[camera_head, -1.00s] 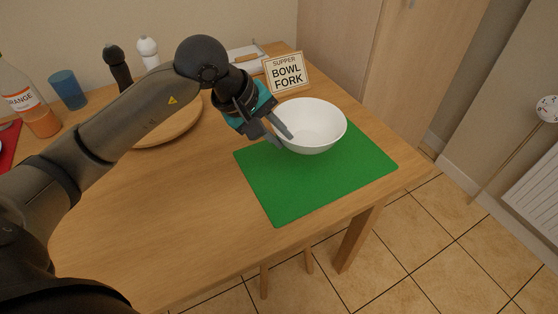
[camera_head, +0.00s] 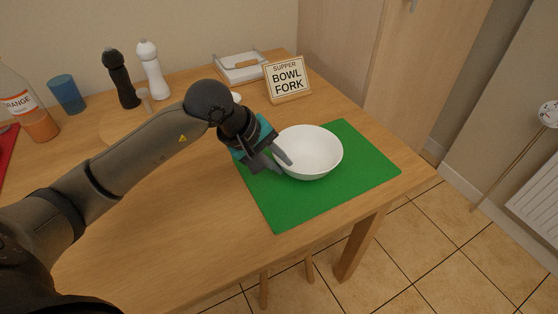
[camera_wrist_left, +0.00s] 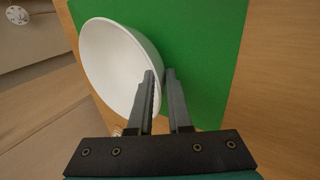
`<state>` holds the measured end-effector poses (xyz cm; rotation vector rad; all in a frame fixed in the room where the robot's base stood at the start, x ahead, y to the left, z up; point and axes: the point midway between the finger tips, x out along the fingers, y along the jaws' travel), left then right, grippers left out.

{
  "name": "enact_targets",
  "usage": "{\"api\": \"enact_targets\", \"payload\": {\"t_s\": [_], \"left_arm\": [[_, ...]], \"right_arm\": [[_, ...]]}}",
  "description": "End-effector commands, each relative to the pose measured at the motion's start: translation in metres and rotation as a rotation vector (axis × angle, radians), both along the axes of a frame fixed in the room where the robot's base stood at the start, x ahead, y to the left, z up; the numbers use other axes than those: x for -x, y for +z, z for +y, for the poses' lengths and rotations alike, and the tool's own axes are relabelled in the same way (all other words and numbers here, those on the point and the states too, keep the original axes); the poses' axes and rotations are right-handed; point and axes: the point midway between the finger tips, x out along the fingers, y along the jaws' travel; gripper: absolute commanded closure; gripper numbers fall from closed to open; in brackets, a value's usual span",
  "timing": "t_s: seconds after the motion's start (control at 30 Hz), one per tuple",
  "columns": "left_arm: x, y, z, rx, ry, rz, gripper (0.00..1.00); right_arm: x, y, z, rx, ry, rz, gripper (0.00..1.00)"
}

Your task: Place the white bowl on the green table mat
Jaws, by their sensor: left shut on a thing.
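The white bowl (camera_head: 312,150) is upright over the green table mat (camera_head: 330,195), toward its back and left part. I cannot tell for sure whether its base touches the mat. My left gripper (camera_head: 284,163) is shut on the bowl's left rim, with one finger inside and one outside. In the left wrist view the bowl (camera_wrist_left: 112,62) lies at the left, its rim between the fingers (camera_wrist_left: 162,80), with the green mat (camera_wrist_left: 205,45) behind it. My right gripper is in neither view.
A sign reading "SUPPER BOWL FORK" (camera_head: 288,79) stands behind the mat. A white tray (camera_head: 240,67), a white mill (camera_head: 152,70), a black mill (camera_head: 121,78), a blue cup (camera_head: 67,94) and an orange bottle (camera_head: 36,118) stand along the back. The mat's front is clear.

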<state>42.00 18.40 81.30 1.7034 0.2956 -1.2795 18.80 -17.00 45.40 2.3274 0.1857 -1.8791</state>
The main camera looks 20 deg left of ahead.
Motion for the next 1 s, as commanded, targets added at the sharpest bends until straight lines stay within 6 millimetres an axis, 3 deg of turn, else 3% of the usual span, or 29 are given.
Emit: {"api": "enact_targets", "payload": {"t_s": [0.17,0.2,0.43,0.87,1.0], "left_arm": [[-0.001,-0.002,0.0,0.001,0.0,-0.003,1.0],[0.0,-0.002,0.0,0.0,0.0,0.0,0.8],[0.0,-0.002,0.0,0.0,0.0,0.0,0.54],[0.0,0.001,0.0,0.001,-0.001,0.001,0.53],[0.009,0.02,0.008,-0.003,0.0,-0.001,0.53]], "right_arm": [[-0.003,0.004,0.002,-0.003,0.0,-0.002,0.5],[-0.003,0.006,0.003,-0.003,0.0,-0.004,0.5],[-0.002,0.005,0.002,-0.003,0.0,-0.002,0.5],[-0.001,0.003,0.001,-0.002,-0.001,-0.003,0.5],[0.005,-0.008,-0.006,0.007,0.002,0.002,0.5]]}}
